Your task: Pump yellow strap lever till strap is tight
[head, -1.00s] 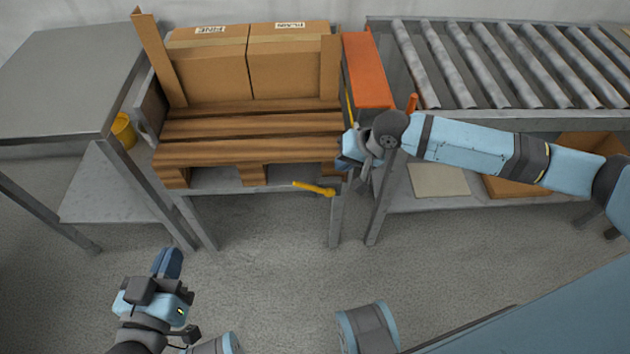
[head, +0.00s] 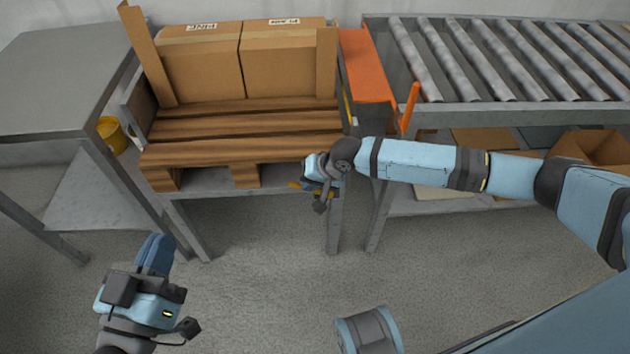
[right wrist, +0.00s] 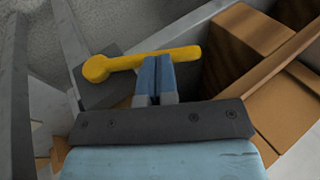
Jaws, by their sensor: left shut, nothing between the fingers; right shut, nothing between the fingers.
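The yellow lever (right wrist: 180,55) shows in the right wrist view as a bar with a round knob at its left end. My right gripper (right wrist: 157,72) is shut and empty, its fingertips at the bar's middle; I cannot tell whether they touch. In the head view the right gripper (head: 309,178) covers most of the lever (head: 296,185) at the front edge of the pallet stand. A thin yellow strip (head: 349,106), perhaps the strap, runs beside the boxes; its tightness cannot be told. My left gripper (head: 156,252) is shut and empty, low over the floor at the left.
Two cardboard boxes (head: 200,70) stand on a wooden pallet (head: 245,122) between upright corner boards. A grey table (head: 60,85) and a yellow bucket (head: 112,134) are at left. An orange block (head: 367,70) and a roller conveyor (head: 500,62) are at right. The floor in front is clear.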

